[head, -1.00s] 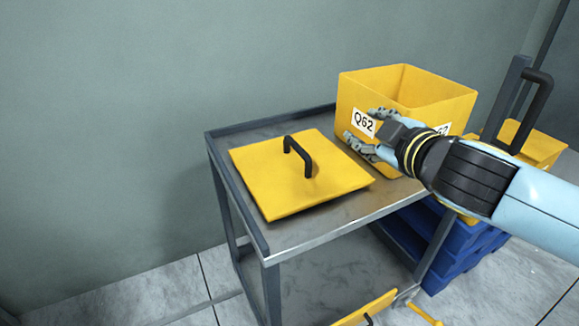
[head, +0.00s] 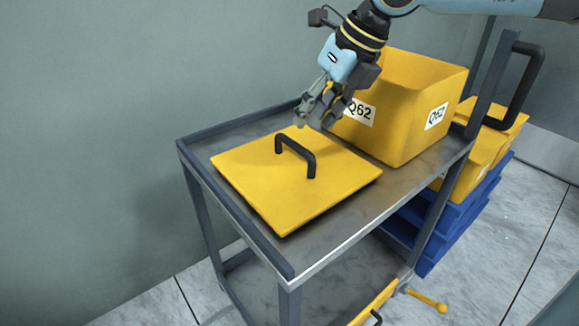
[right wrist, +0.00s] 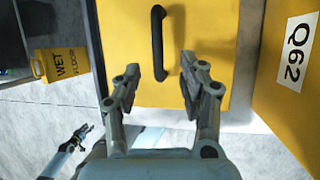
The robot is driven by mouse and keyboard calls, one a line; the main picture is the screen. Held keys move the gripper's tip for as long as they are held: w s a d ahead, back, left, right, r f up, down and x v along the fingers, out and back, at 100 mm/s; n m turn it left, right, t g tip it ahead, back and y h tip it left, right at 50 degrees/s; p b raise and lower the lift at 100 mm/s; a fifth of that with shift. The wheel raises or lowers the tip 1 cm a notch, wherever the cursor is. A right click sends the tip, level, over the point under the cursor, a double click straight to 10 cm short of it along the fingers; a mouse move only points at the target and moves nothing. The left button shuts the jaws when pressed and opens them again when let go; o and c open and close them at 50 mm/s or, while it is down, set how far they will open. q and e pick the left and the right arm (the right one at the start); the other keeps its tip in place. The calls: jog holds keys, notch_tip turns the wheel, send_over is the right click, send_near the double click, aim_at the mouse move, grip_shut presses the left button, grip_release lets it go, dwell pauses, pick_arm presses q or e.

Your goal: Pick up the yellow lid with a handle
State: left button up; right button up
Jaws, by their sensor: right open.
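The yellow lid (head: 260,185) lies flat on the top of the grey metal cart, with a black arched handle (head: 297,150) at its middle. My right gripper (head: 312,118) is open and empty, pointing down above the lid's far right edge, apart from the handle. In the right wrist view the lid (right wrist: 205,40) lies beyond the open fingers (right wrist: 165,75), and the black handle (right wrist: 157,45) shows upright just ahead of the gap between them. My left gripper (right wrist: 83,133) shows small at the lower left of the right wrist view; its opening is unclear.
A yellow bin marked Q62 (head: 405,135) stands on the cart (head: 350,215) right beside the lid. The cart has raised dark rims and a tall black push handle (head: 530,85). More yellow bins on blue pallets (head: 440,235) stand behind. A yellow wet floor sign (right wrist: 62,62) stands on the floor.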

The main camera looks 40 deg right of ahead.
aim_at(296, 143)
jog(key=b+x, duration=0.2)
jog(key=x, duration=0.1)
jog(key=shift+w+f, duration=0.1)
jog(key=shift+f, duration=0.15)
jog(key=shift+a+f, duration=0.1)
jog(key=shift+w+f+b, duration=0.15)
jog(key=shift+f+b, duration=0.1)
jog(key=shift+b, duration=0.25)
jog(key=b+x, duration=0.2)
jog(key=x, duration=0.1)
jog(key=shift+w+a+f, duration=0.2)
jog(key=shift+f, duration=0.05)
jog(key=shift+w+f+b, duration=0.2)
jog(key=shift+f+b, duration=0.1)
jog(key=shift+f, duration=0.05)
pick_arm(q)
jog(key=f, duration=0.1)
jog(key=w+a+f, duration=0.1)
jog(key=f, duration=0.3)
jog(key=shift+w+a+f, duration=0.15)
jog(key=shift+a+f, duration=0.05)
jog(key=shift+f, duration=0.05)
pick_arm(e)
grip_shut()
